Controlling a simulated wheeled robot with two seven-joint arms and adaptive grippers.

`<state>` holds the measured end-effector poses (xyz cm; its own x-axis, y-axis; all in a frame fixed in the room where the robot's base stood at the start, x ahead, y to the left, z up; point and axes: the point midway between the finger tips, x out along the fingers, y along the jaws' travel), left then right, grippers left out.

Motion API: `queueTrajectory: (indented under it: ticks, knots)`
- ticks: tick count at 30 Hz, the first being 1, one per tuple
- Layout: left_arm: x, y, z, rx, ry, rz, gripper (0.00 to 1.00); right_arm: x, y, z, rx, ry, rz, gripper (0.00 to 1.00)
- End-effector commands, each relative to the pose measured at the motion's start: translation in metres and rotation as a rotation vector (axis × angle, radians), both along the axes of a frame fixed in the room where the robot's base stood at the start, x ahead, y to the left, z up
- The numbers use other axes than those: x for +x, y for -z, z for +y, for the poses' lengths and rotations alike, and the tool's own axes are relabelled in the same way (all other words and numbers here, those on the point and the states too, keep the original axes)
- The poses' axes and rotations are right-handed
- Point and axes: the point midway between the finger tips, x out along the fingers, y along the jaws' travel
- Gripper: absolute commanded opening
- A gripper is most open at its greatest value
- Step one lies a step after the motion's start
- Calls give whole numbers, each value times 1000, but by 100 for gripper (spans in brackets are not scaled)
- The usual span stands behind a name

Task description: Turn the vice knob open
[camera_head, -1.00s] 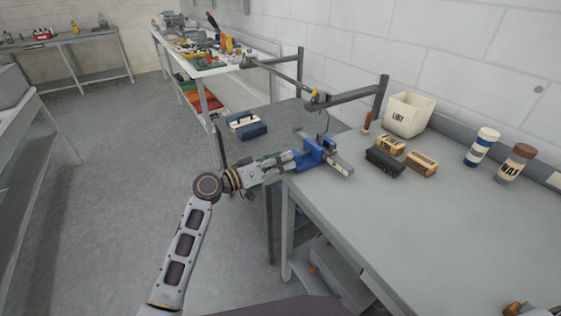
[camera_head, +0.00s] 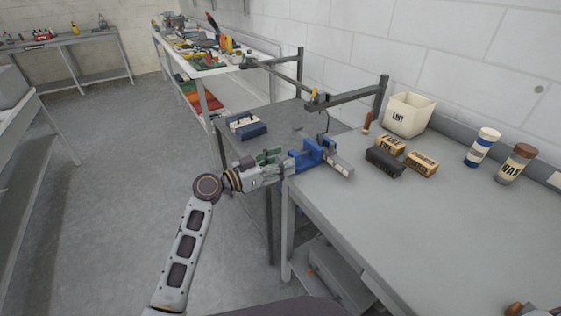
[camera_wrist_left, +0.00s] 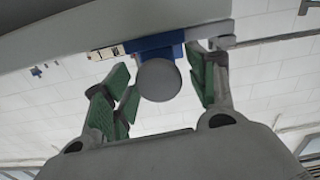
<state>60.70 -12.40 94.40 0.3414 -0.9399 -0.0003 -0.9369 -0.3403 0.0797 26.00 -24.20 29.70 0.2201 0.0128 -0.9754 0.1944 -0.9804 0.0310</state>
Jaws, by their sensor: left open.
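The blue vice (camera_head: 312,152) is at the left edge of the grey workbench (camera_head: 430,215). In the left wrist view its blue body (camera_wrist_left: 155,46) shows behind a round grey knob (camera_wrist_left: 159,80). My left gripper (camera_head: 283,166) reaches the vice from the left in the head view. In the wrist view the gripper (camera_wrist_left: 165,88) is open, with a green-padded finger on each side of the knob. A gap shows beside the knob on both sides; I cannot tell how deep the knob sits between the fingers. My right gripper is not in view.
Brush blocks (camera_head: 384,162), a white bin (camera_head: 408,115) and two canisters (camera_head: 482,147) (camera_head: 515,163) stand on the bench right of the vice. A grey rail (camera_head: 345,97) stands behind it. A blue and white box (camera_head: 247,125) lies beyond. The front bench top is mostly clear.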

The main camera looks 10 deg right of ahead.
Motion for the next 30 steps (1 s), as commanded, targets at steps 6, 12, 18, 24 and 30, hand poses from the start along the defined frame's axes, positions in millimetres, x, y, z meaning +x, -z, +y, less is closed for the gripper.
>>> queueTrajectory:
  ticks: [6,12,18,24,30]
  knots:
    - [-1,0,3,29,-2,-80,58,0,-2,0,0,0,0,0]
    - [-10,1,26,29,-1,-76,58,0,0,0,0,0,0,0]
    - [-18,1,48,28,-1,-75,58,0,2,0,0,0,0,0]
    - [-26,1,71,28,-2,-75,58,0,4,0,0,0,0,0]
    - [-34,1,94,28,-1,-74,58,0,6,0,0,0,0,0]
